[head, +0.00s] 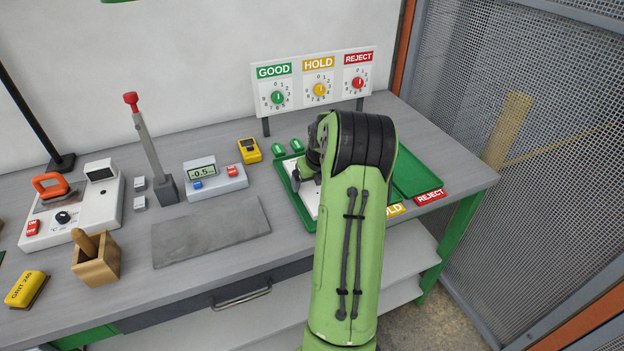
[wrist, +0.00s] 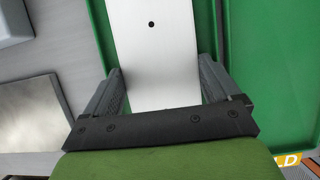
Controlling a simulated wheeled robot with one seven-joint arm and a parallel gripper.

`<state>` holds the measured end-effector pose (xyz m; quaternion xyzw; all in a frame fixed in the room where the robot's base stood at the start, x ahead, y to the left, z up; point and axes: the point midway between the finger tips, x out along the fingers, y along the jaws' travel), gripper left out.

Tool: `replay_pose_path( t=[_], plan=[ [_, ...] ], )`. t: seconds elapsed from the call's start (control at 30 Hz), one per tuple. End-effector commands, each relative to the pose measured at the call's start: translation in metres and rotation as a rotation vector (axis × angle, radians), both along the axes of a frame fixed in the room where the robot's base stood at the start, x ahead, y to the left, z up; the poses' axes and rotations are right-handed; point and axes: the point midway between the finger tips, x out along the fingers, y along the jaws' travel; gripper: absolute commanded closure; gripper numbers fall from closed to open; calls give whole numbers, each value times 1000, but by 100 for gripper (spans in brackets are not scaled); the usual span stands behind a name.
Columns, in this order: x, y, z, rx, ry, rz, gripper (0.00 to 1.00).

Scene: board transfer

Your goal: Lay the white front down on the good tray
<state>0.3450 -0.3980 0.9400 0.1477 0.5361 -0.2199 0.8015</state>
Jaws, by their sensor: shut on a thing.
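The white front (wrist: 155,45) is a pale flat panel with a small dark hole, and it lies between the two fingers of my gripper (wrist: 162,82). My gripper is shut on it. In the head view a strip of the white front (head: 309,198) shows left of my arm, over the green good tray (head: 294,198). The tray's green floor also shows around the panel in the wrist view (wrist: 257,60). I cannot tell whether the panel touches the tray floor. My arm hides most of the panel, the good tray's label and much of the trays.
The reject tray (head: 415,172) is right of my arm, with part of the HOLD label (head: 396,209) beside it. A grey slab (head: 210,232) and a display unit (head: 214,178) stand left. The dial board (head: 316,82) stands behind. Wire mesh (head: 540,150) borders the right.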

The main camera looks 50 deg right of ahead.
Motion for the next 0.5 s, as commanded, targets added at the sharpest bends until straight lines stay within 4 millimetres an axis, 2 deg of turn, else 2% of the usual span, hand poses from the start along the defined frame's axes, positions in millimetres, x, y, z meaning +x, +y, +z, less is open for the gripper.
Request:
replay_pose_path(
  t=[0.07,0.1,0.13,0.37,0.5],
  plan=[
    [0,0,-1,-1,-1,0,50],
    [0,0,-1,-1,-1,0,4],
    [0,0,-1,-1,-1,0,0],
    [-1,0,0,0,0,0,0],
    [-7,3,21,-2,-1,-2,0]
  ],
)
